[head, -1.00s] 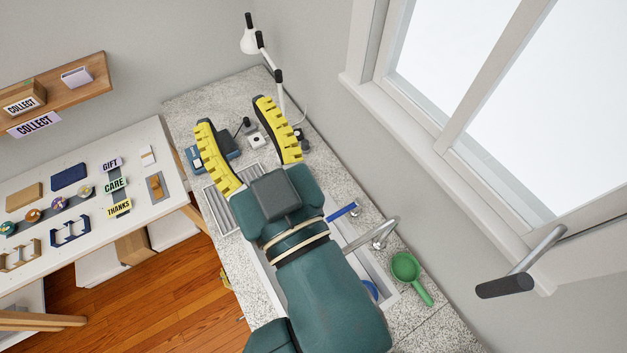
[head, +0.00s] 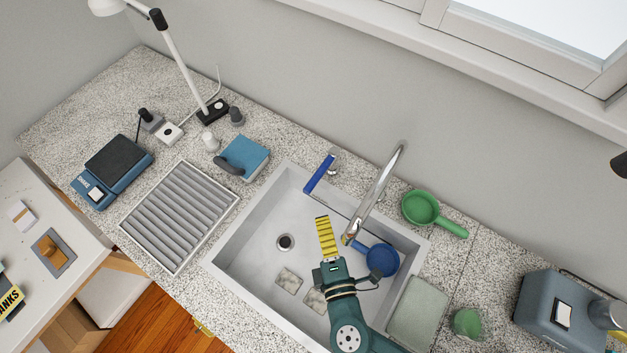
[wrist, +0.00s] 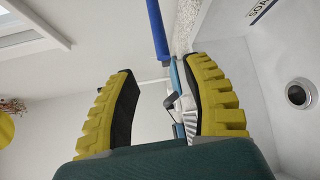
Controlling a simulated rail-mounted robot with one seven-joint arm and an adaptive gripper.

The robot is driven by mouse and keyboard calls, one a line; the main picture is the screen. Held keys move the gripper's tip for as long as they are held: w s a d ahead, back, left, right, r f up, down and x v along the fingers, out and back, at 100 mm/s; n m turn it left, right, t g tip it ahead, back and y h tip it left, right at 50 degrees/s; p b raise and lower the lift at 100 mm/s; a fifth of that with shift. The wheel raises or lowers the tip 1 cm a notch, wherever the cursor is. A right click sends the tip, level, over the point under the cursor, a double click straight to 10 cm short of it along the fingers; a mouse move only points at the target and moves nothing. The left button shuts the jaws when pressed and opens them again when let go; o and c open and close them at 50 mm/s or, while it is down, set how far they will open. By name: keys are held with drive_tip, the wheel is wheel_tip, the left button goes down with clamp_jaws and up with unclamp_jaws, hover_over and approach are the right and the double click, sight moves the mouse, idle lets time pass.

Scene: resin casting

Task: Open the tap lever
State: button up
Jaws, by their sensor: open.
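The tap lever (head: 320,173) is a blue bar behind the sink's back rim, left of the tap's curved metal spout (head: 384,182). It also shows in the wrist view as a blue bar (wrist: 158,32) beyond my fingertips, at top centre. My gripper (head: 322,218) is over the sink, its yellow fingers pointing toward the back rim, short of the lever and apart from it. In the wrist view my gripper (wrist: 163,70) is open, with nothing held between its fingers. In the head view the fingers overlap, so their gap is hidden.
The sink (head: 248,216) holds a blue round-bowled utensil (head: 382,260) under the spout, close right of my gripper. A green scoop (head: 421,208) lies right of the tap. A blue box-like item (head: 245,156), a drying rack (head: 178,215) and a scale (head: 112,170) stand left.

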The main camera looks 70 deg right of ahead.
sight(313, 181)
drive_tip(key=x, duration=1.3)
drive_tip(key=shift+w+d, duration=0.2)
drive_tip(key=shift+d, duration=0.05)
drive_tip(key=shift+f, duration=0.1)
drive_tip(key=shift+a, duration=0.1)
clamp_jaws()
